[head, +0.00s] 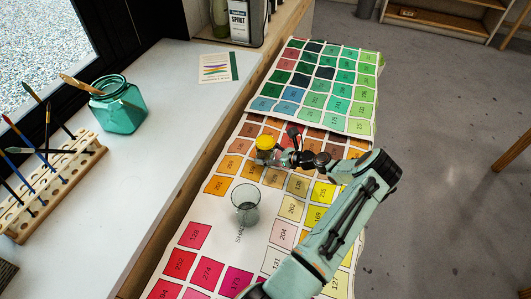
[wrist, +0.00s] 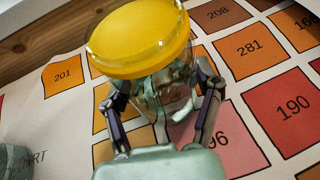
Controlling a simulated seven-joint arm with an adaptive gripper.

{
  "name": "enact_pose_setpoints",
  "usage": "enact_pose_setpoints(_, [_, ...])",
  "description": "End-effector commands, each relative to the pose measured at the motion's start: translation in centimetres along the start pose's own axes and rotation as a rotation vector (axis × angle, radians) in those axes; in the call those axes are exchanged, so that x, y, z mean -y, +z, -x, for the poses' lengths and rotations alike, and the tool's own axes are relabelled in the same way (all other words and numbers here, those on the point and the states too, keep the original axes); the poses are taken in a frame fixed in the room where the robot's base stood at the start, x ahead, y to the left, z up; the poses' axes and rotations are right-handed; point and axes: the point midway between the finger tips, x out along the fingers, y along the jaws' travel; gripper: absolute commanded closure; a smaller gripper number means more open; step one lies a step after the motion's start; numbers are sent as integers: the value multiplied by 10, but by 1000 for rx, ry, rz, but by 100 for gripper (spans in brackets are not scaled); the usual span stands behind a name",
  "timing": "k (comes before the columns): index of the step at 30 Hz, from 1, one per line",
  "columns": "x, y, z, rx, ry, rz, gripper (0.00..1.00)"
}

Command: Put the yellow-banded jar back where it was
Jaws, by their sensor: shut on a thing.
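The yellow-banded jar (head: 266,144) is clear glass with a yellow top. It is over the orange and brown swatches of the colour chart (head: 262,226). My gripper (head: 274,157) is shut on the jar. In the wrist view the yellow top (wrist: 140,38) is large and close, and the two fingers (wrist: 160,95) lie on either side of the glass body. The jar looks tilted in the wrist view. I cannot tell whether its base touches the chart.
A white counter at left holds a green glass jar (head: 118,107), a brush rack (head: 50,190) and a card (head: 217,67). A SPIRIT can (head: 240,22) stands at the back. Chart swatches beyond the jar are clear.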

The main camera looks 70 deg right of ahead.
Motion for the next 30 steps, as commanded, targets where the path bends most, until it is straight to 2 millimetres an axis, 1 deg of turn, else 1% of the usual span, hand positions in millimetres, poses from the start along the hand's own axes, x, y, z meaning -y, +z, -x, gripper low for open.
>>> enact_pose_setpoints(3, [0,-2,-1,1,0,0,76])
enact_pose_setpoints(4, [0,-2,-1,0,0,0,29])
enact_pose_setpoints(6, [0,-2,-1,0,0,0,9])
enact_pose_setpoints(16, [0,-1,0,0,0,0,9])
enact_pose_setpoints(19, [0,0,5,0,-1,-1,9])
enact_pose_setpoints(23, [1,0,28,-2,-4,-1,9])
enact_pose_setpoints(30, [1,0,84,-1,-5,-1,9])
